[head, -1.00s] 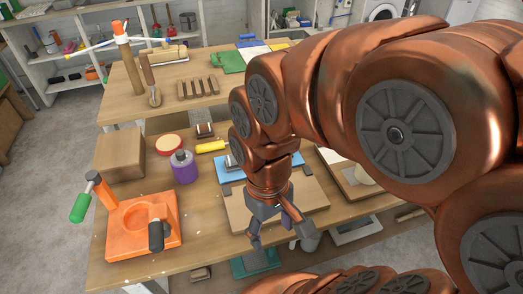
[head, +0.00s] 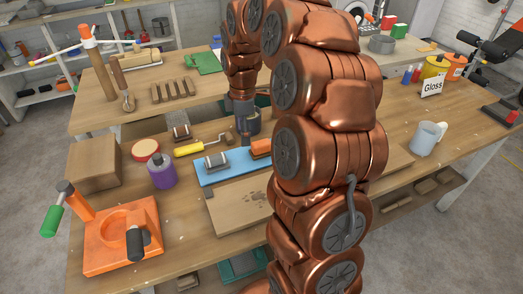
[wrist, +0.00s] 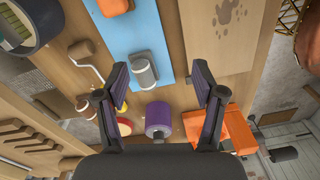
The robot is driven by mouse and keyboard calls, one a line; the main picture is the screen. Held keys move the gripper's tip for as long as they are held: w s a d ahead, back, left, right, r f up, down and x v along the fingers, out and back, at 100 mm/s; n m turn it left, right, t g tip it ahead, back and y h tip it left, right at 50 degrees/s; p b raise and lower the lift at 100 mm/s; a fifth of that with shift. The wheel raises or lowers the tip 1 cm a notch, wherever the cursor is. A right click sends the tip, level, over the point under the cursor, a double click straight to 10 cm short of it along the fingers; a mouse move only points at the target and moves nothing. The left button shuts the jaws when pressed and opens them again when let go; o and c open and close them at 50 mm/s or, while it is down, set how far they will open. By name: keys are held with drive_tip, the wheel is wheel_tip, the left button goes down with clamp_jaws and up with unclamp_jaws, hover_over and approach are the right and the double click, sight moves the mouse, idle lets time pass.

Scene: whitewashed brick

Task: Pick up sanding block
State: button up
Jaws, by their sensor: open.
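A grey block with a pale rounded top (head: 215,161) lies on the blue mat (head: 204,178) and looks like a sanding block. It also shows in the wrist view (wrist: 145,70). I cannot tell for sure which is the sanding block. My gripper (wrist: 160,86) is open and empty, above the bench. In the head view it is small and partly lost among dark shapes at the mat's far side.
A roller with a yellow handle (head: 188,149) lies beside the mat. A wooden board (head: 235,208) lies in front. My arm covers the middle of the bench.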

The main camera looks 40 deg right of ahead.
sight(261, 143)
drive_tip(key=w+d+f, duration=0.1)
drive_tip(key=d, duration=0.2)
drive_tip(key=w+d+f+n, duration=0.1)
drive_tip(key=d, duration=0.1)
drive_tip(key=w+d+f+n, duration=0.1)
drive_tip(key=w+d+f, duration=0.1)
drive_tip(key=d, duration=0.1)
drive_tip(key=shift+d, duration=0.3)
drive_tip(key=shift+d+f, duration=0.15)
drive_tip(key=shift+f, duration=0.2)
wheel_tip(261, 143, down, 2)
drive_tip(key=shift+f+n, duration=0.1)
drive_tip(key=shift+n, duration=0.2)
drive_tip(key=shift+s+f+p, duration=0.25)
drive_tip(key=shift+f+p, duration=0.2)
drive_tip(key=shift+f, duration=0.2)
drive_tip(key=shift+s+f+p, duration=0.15)
drive_tip(key=shift+f+p, duration=0.45)
drive_tip(key=shift+f, duration=1.35)
drive_tip(key=shift+c, duration=0.4)
drive_tip(key=c, duration=1.2)
